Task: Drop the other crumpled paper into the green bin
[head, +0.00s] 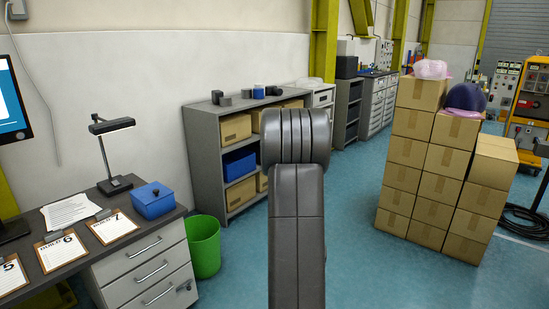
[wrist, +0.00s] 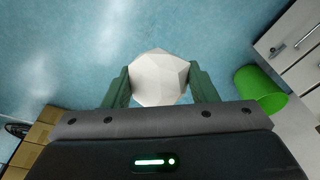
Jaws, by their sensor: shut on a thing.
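In the wrist view, my gripper (wrist: 160,85) is shut on a white, faceted crumpled paper (wrist: 158,76), held between its two green fingers above the blue floor. The green bin (wrist: 262,90) is to the right of the gripper in the wrist view, apart from it, beside the white drawers. In the head view the green bin (head: 204,248) stands on the floor at the end of the desk drawers, left of my arm. The part of the bin's inside that shows looks plain green. In the head view my arm hides the gripper and the paper.
A desk with a lamp (head: 112,155), a blue box (head: 153,200) and clipboards is at the left. A grey shelf (head: 205,160) stands behind the bin. Stacked cardboard boxes (head: 435,165) stand at the right. Blue floor (head: 345,250) is clear between.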

